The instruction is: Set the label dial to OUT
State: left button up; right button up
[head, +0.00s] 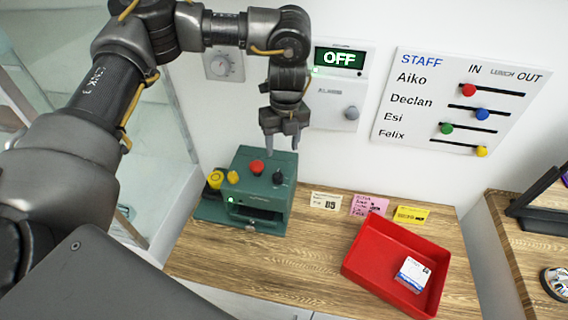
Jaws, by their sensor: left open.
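My left gripper (282,149) points down, open and empty, just above and behind the green machine (262,195). The machine has a red button (257,167) on top, yellow knobs (215,180) at its left, and a black knob (278,177) at its right. A green light shows on its front. No dial is readable as the label dial. A round dial (219,65) is on a white wall plate, and a grey knob (351,113) is on a panel under a display (339,59) reading OFF. Their small markings are too small to read. My right gripper is not in view.
A red tray (361,265) with a white and blue card (413,274) is on the wooden table (270,262). Paper notes (370,206) stand by the wall. A STAFF board (425,90) with coloured sliders and IN, LUNCH, OUT headings hangs at right. Glass is at left.

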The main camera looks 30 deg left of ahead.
aim_at(278, 173)
pick_arm(q)
jog(key=f, duration=0.3)
jog(key=f+p, duration=0.1)
jog(key=f, duration=0.2)
jog(key=s+f, duration=0.1)
jog(key=f, duration=0.2)
jog(key=shift+a+f, duration=0.4)
jog(key=shift+s+f, duration=0.1)
jog(key=shift+f, duration=0.3)
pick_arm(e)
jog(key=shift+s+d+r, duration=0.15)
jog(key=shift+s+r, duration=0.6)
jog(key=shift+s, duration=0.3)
pick_arm(q)
jog(key=c, duration=1)
